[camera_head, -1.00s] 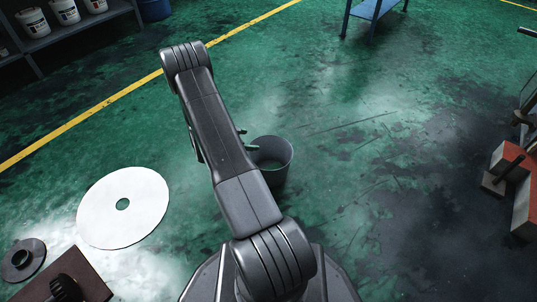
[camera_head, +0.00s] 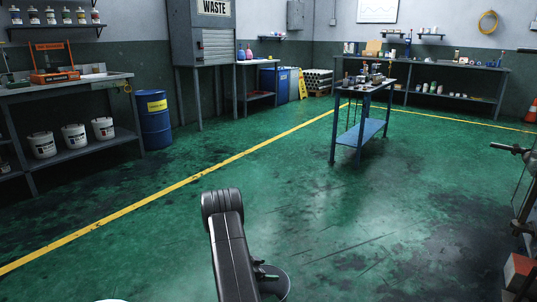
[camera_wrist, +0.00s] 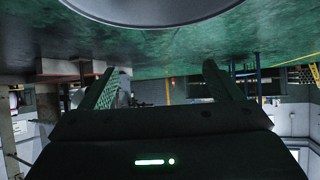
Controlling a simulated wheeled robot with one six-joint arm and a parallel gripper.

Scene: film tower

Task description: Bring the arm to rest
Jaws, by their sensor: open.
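My arm (camera_head: 232,258) rises from the bottom edge of the head view, with its dark elbow joint on top. My gripper shows in the wrist view (camera_wrist: 160,74), its two fingers spread apart with nothing between them.
A blue workbench (camera_head: 372,130) stands mid-room. A shelf bench with white buckets (camera_head: 74,138) and a blue barrel (camera_head: 155,122) are at left. Machinery with an orange block (camera_head: 519,270) is at the right edge. Open green floor (camera_head: 330,215) lies between, crossed by a yellow line.

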